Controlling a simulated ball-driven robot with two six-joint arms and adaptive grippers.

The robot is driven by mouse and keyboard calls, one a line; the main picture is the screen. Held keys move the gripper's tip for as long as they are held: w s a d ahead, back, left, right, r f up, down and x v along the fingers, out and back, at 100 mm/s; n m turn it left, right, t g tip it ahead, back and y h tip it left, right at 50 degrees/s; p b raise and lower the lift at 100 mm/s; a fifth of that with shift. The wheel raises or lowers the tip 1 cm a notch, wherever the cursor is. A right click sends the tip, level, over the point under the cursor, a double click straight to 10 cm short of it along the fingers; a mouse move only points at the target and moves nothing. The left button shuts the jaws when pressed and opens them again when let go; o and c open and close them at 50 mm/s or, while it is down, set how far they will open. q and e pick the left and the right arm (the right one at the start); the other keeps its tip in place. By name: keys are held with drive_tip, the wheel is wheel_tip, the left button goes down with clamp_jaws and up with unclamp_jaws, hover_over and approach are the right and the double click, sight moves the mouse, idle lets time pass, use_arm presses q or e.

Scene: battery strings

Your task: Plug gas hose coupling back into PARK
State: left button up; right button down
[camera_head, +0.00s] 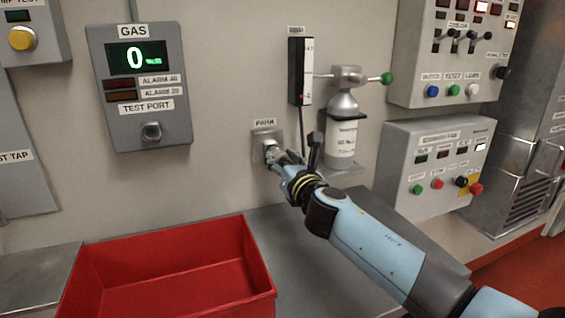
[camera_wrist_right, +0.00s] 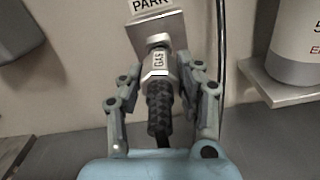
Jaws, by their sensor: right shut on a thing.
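The PARK socket (camera_head: 266,138) is a small grey plate on the wall under a PARK label; it also shows in the wrist view (camera_wrist_right: 157,34). The gas hose coupling (camera_wrist_right: 157,75) is a light metal piece marked GAS with a black ribbed grip and dark hose below. Its upper end meets the PARK block, and the two look in line; how deep it sits I cannot tell. My right gripper (camera_head: 277,160) is at the socket, its fingers on both sides of the coupling (camera_wrist_right: 160,85), shut on it. My left gripper is not in view.
A gas panel (camera_head: 140,90) with a TEST PORT (camera_head: 151,131) hangs to the left, reading 0. A gas cylinder (camera_head: 341,135) on a bracket and a slim black gauge (camera_head: 300,72) are right of PARK. A red bin (camera_head: 165,235) stands on the grey counter (camera_head: 300,225).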

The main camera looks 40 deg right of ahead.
drive_tip(key=shift+x, duration=0.85)
drive_tip(key=c, duration=0.8)
unclamp_jaws()
drive_tip(key=shift+s, duration=0.2)
drive_tip(key=v, duration=1.1)
drive_tip(key=shift+s, duration=0.3)
